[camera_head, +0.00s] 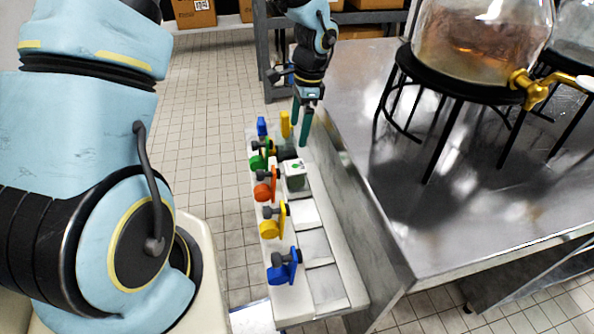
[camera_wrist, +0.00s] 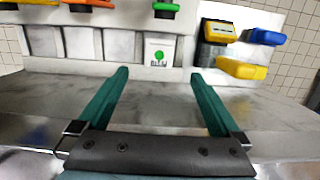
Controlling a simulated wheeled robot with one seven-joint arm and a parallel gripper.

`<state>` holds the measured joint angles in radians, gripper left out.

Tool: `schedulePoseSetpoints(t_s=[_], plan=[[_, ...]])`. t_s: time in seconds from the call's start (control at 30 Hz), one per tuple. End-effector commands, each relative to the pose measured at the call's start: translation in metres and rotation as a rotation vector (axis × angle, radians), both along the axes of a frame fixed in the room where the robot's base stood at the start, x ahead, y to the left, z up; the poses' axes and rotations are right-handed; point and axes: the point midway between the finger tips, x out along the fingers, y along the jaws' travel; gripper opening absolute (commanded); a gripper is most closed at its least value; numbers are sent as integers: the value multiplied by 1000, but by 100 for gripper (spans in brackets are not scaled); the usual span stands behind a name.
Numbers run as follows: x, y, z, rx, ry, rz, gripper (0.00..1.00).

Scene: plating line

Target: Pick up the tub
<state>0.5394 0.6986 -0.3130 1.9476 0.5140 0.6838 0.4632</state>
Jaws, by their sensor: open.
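The tub (camera_head: 295,174) is small, with a white top bearing a green mark and a greenish body. It sits in a slot of the white plating line (camera_head: 317,241), beside the coloured handles. In the wrist view the tub (camera_wrist: 160,52) shows its white face with a green dot, beyond my fingertips and in line with the gap between them. My gripper (camera_head: 301,122) has green fingers. It is above the far end of the line, beyond the tub. In the wrist view my gripper (camera_wrist: 160,75) is open and empty.
Blue (camera_head: 283,266), yellow (camera_head: 272,221), orange (camera_head: 266,186) and green (camera_head: 260,158) handles line the left side. A steel bench (camera_head: 451,207) stands close on the right, bearing a glass dispenser (camera_head: 480,35) with a brass tap. Shelves with boxes (camera_head: 193,12) stand behind.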

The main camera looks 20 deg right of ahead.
Motion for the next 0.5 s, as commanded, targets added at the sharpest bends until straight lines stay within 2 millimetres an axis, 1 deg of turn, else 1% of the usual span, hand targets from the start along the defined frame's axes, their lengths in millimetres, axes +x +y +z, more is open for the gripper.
schedulePoseSetpoints(t_s=[0.3,0.4,0.5], plan=[[-1,2,-59,5,4,1,100],[-1,1,-76,2,4,2,100],[0,3,-86,2,1,3,100]])
